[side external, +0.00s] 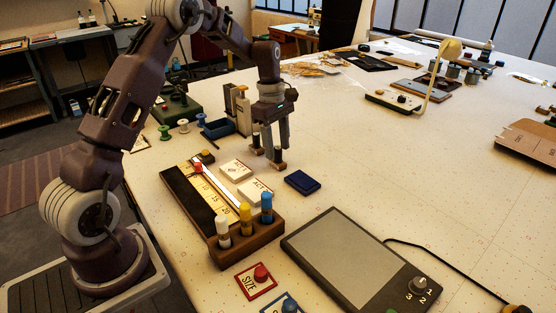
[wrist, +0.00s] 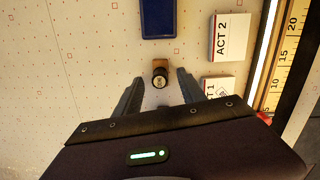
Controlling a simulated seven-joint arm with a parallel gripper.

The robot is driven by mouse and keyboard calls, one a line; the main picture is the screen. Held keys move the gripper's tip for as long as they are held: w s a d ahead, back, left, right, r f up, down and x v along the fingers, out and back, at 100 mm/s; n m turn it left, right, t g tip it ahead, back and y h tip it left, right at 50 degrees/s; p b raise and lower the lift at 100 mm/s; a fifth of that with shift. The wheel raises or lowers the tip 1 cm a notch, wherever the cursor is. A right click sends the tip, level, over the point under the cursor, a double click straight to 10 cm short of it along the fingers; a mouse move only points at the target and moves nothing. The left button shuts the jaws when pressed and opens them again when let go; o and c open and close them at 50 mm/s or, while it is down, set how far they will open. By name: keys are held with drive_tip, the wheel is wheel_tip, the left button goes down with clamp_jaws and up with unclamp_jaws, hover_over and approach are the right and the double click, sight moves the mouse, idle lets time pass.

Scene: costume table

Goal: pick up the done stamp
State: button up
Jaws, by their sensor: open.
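Two small stamps with dark handles and pale wooden bases stand on the table under my gripper in the side view: a left one (side external: 256,149) and a right one (side external: 278,161). The wrist view shows one stamp (wrist: 160,77), upright, with a light label on top of its handle; the label is too small to read surely. I cannot tell which is the done stamp. My gripper (side external: 276,146) is open and points down, empty. In the wrist view its fingers lie either side of the stamp in the picture, with no clear contact.
A blue ink pad (side external: 302,182) lies near the stamps. White ACT cards (side external: 236,170) and a ruler board lie at the left. A wooden block (side external: 250,242) holds upright markers. A grey tablet (side external: 350,262) lies in front.

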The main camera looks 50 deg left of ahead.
drive_tip(key=shift+d+f, duration=0.2)
drive_tip(key=shift+f, duration=0.7)
clamp_jaws()
